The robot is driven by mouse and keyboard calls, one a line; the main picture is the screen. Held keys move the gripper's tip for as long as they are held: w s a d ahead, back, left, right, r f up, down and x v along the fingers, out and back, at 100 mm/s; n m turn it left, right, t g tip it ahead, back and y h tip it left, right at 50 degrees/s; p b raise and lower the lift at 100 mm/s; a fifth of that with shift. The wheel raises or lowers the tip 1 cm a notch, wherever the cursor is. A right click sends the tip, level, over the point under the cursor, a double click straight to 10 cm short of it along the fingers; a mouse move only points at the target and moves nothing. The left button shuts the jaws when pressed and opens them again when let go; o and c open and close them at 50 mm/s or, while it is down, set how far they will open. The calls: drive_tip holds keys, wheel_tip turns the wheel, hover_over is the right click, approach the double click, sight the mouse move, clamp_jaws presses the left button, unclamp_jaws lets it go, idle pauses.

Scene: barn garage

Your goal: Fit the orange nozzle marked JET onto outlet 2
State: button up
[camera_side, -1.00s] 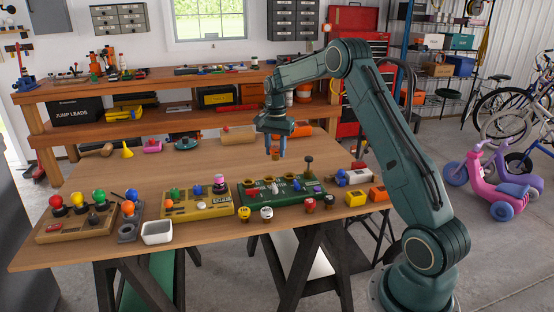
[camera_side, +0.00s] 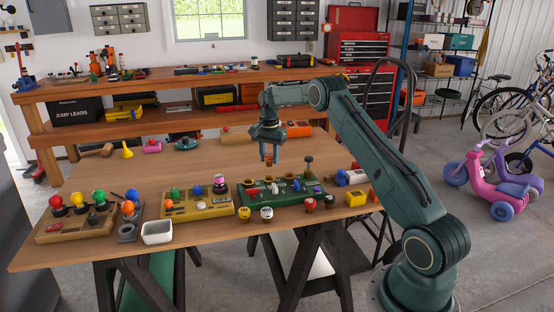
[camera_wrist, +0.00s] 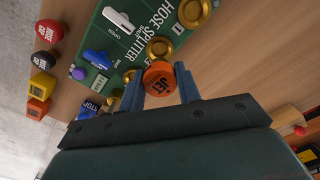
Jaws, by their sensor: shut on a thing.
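The orange nozzle marked JET (camera_wrist: 160,80) is between the blue fingers of my gripper (camera_wrist: 161,92), its marked face toward the wrist camera. In the side view, my gripper (camera_side: 268,159) is shut on it, held above the back of the green hose splitter (camera_side: 252,195). The splitter (camera_wrist: 128,52) also shows in the wrist view, with several brass outlets. One brass outlet (camera_wrist: 160,48) shows just beyond the nozzle, and another brass outlet (camera_wrist: 194,12) lies farther up. The nozzle's underside is hidden, and the outlet numbers near it cannot be read.
A white lever (camera_wrist: 119,20) and a blue lever (camera_wrist: 98,59) stand on the splitter. A yellow control board (camera_side: 195,211) is to the left.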

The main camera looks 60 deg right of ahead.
sight(269, 165)
drive_tip(key=shift+f, duration=0.15)
drive_tip(key=shift+f, duration=2.7)
drive_tip(key=shift+f, duration=0.45)
drive_tip(key=o, duration=0.7)
drive_tip(key=shift+r, duration=0.1)
drive_tip(key=shift+r, duration=5.4)
drive_tip(key=shift+a+r, duration=0.1)
drive_tip(key=shift+r, duration=0.05)
